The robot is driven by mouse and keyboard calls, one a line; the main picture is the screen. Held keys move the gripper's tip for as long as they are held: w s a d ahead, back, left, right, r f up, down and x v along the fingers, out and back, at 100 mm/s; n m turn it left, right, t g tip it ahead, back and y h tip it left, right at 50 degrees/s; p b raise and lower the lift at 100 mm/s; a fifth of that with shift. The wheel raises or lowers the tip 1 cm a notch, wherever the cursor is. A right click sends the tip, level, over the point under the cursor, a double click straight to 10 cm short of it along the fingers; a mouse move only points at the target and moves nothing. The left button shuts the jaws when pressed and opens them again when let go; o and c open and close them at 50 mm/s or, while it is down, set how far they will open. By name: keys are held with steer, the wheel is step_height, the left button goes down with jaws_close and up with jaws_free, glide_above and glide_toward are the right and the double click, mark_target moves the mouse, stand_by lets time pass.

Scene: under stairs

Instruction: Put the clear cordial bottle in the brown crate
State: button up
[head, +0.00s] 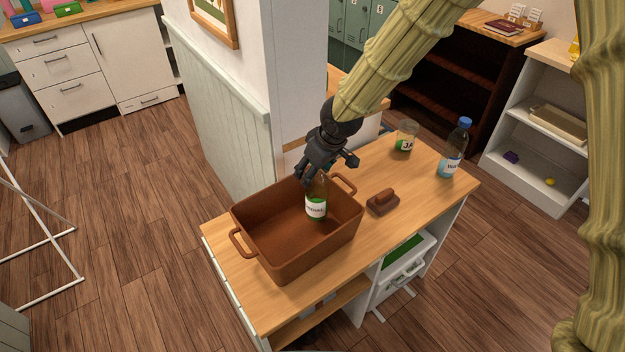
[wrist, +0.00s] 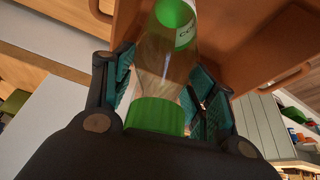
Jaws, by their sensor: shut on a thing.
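The clear cordial bottle (head: 316,206), with green in its lower part and a white label, hangs upright at the brown crate (head: 257,261). In the head view it shows in front of the crate's inside, near its right end. I cannot tell whether its base touches the crate floor. My gripper (head: 312,172) is above the bottle and shut on its top end. In the wrist view, the bottle's green cap (wrist: 155,116) sits between my gripper's teal finger pads (wrist: 160,95), and the brown crate (wrist: 262,50) shows behind the bottle.
The crate stands on a wooden counter (head: 420,198). To its right are a brown lidded block (head: 383,203), a jar (head: 405,136) and a blue-capped water bottle (head: 453,149). A wall pillar (head: 298,80) rises behind the crate. The rest of the crate's inside looks empty.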

step_height(320, 180, down, 4)
steer(key=shift+r+p, duration=0.2)
steer(key=shift+p, duration=0.1)
steer(key=shift+f, duration=0.2)
steer(key=o, duration=1.4)
steer(key=shift+o, duration=0.2)
steer(key=shift+r, duration=0.15)
steer(key=b+v, duration=0.1)
steer(key=v, duration=1.1)
steer(key=shift+b, duration=0.35)
